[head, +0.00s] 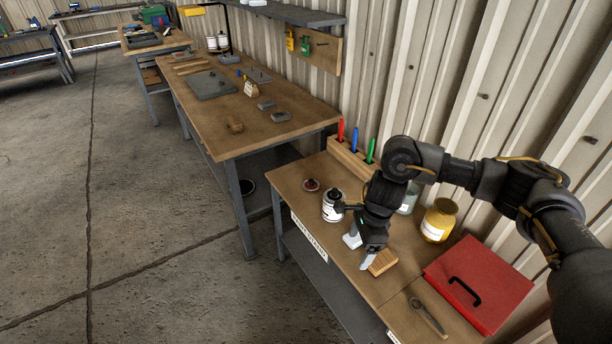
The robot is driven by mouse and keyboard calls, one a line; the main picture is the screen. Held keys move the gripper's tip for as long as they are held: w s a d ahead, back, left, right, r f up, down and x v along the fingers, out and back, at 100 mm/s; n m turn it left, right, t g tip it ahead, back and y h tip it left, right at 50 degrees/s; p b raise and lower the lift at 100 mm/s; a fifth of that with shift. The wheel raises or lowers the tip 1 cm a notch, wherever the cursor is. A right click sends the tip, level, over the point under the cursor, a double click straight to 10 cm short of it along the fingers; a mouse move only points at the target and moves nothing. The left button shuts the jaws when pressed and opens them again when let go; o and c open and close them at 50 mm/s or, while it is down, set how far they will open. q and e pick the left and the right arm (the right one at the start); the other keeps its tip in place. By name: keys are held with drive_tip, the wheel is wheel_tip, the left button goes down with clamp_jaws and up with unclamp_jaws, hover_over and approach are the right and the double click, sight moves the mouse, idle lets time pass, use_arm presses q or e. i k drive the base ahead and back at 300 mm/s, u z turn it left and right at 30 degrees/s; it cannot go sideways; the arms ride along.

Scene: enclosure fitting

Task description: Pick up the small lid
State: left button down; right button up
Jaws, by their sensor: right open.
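My right gripper (360,251) is open and points down over the near bench (292,182), between a white jar (332,206) and a small striped wooden block (383,262). Nothing shows between its fingers. I cannot tell for sure which thing is the small lid. A small dark red round piece (311,185) lies on the near bench, left of the white jar. My left gripper is out of view.
A red box (478,283) with a black handle, a wrench (428,317) and a yellow jar (439,220) stand or lie right of my gripper. A wooden rack (346,157) holds coloured tools at the wall. The floor left of the benches is clear.

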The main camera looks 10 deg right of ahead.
sight(310, 185)
drive_tip(key=i, duration=1.6)
